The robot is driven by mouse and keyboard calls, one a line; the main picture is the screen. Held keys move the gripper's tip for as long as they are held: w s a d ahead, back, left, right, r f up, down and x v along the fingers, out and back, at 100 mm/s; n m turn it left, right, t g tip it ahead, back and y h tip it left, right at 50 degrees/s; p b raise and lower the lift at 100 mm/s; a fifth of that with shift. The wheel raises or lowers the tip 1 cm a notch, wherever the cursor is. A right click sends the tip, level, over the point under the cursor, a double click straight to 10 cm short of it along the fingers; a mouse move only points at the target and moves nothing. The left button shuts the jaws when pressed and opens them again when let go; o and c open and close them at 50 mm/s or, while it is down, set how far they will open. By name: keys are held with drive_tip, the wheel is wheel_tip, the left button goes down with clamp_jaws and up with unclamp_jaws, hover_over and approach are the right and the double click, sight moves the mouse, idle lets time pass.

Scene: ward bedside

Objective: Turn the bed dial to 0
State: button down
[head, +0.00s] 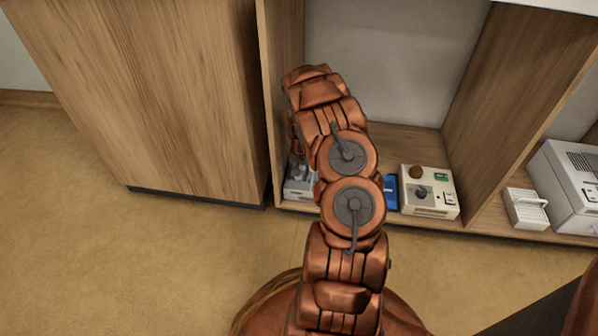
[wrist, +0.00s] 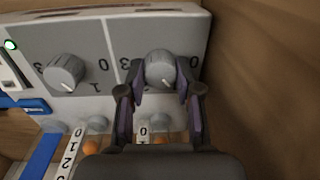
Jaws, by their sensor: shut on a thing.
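In the wrist view a grey panel (wrist: 120,45) carries two round grey dials with numbers printed around them. My gripper (wrist: 160,80) is shut on the right dial (wrist: 160,64), one finger on each side. A pale pointer line on this dial points toward the bottom of the picture. A 0 shows to its right and a 3 to its left; other marks are hidden by the fingers. The left dial (wrist: 63,70) stands free, with a 1 below right of it and a 0 at its right. I cannot read which dial is the bed's. In the head view my arm hides most of this unit (head: 298,188).
A green lamp (wrist: 11,45) and a blue piece (wrist: 35,106) lie left in the wrist view. A wooden wall (wrist: 265,60) is close on the right. In the head view, a cream box with a dial (head: 428,205) and a white device (head: 570,190) stand right.

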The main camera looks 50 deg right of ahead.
drive_tip(key=n+p, duration=0.1)
drive_tip(key=p, duration=0.1)
drive_tip(key=n+p, duration=0.1)
drive_tip(key=shift+r+p, duration=0.35)
drive_tip(key=n+p, duration=0.3)
drive_tip(key=shift+a+f+n+p, duration=0.1)
drive_tip(key=shift+f+n+p, duration=0.05)
drive_tip(key=shift+n+p, duration=0.85)
drive_tip(key=shift+f+n+p, duration=0.15)
drive_tip(key=shift+n+p, duration=1.2)
drive_tip(key=shift+n, duration=0.45)
drive_tip(key=c, duration=0.8)
unclamp_jaws()
drive_tip(key=shift+w, duration=0.1)
